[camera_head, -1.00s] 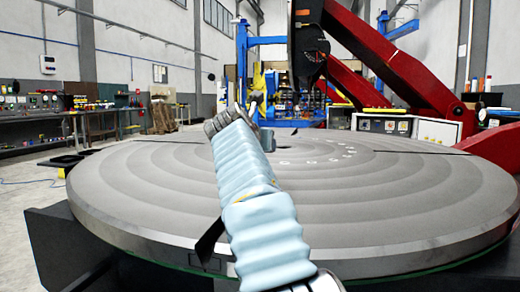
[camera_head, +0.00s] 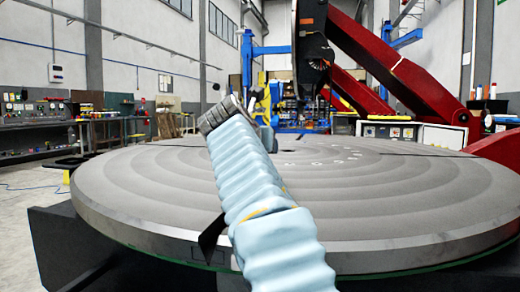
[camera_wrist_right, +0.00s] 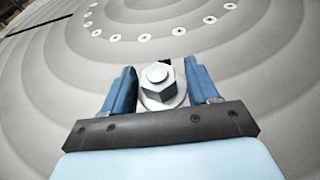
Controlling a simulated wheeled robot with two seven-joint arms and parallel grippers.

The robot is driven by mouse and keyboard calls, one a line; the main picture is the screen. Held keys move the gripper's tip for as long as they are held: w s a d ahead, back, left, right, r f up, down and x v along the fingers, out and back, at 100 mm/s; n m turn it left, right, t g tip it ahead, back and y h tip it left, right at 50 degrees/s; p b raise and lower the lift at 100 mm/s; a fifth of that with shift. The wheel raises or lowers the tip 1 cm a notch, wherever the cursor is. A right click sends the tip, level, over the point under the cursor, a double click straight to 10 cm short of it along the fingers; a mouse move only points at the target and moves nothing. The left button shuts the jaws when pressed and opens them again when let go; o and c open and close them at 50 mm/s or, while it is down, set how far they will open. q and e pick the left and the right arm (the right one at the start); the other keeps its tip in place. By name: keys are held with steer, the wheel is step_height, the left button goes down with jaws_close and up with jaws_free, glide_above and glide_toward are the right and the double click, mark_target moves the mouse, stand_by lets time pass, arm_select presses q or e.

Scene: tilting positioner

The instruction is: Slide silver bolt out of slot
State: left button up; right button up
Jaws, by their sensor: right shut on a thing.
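The silver bolt (camera_wrist_right: 157,82) has a hex head and a round washer and stands upright at the grey round table (camera_wrist_right: 255,75). A short dark piece of the slot (camera_wrist_right: 166,62) shows just beyond it in the right wrist view. My right gripper (camera_wrist_right: 161,78) has its blue fingers on both sides of the bolt and is shut on it. The bolt's lower part is hidden. In the head view my right arm's pale blue sleeve covers the bolt and most of the gripper. My left gripper is not in view.
The table (camera_head: 420,215) is wide and its top looks clear around my arm. A ring of small holes (camera_wrist_right: 145,38) lies beyond the bolt. A red machine arm (camera_head: 400,75) rises behind the table, and a workbench (camera_head: 40,135) stands far left.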

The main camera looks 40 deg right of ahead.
stand_by(0.4)
steer(key=s+a+b, duration=0.4)
steer(key=s+a, duration=0.1)
steer(key=a, duration=0.1)
steer(key=shift+a, duration=0.25)
stand_by(0.9)
steer(key=shift+b, duration=0.45)
stand_by(0.6)
steer(key=s+a+b, duration=0.3)
steer(key=s+a, duration=0.2)
steer(key=a, duration=0.2)
steer(key=shift+s+a, duration=0.15)
steer(key=shift+a, duration=0.05)
stand_by(0.8)
steer(key=shift+s+d+f, duration=0.1)
steer(key=shift+f, duration=0.2)
stand_by(0.7)
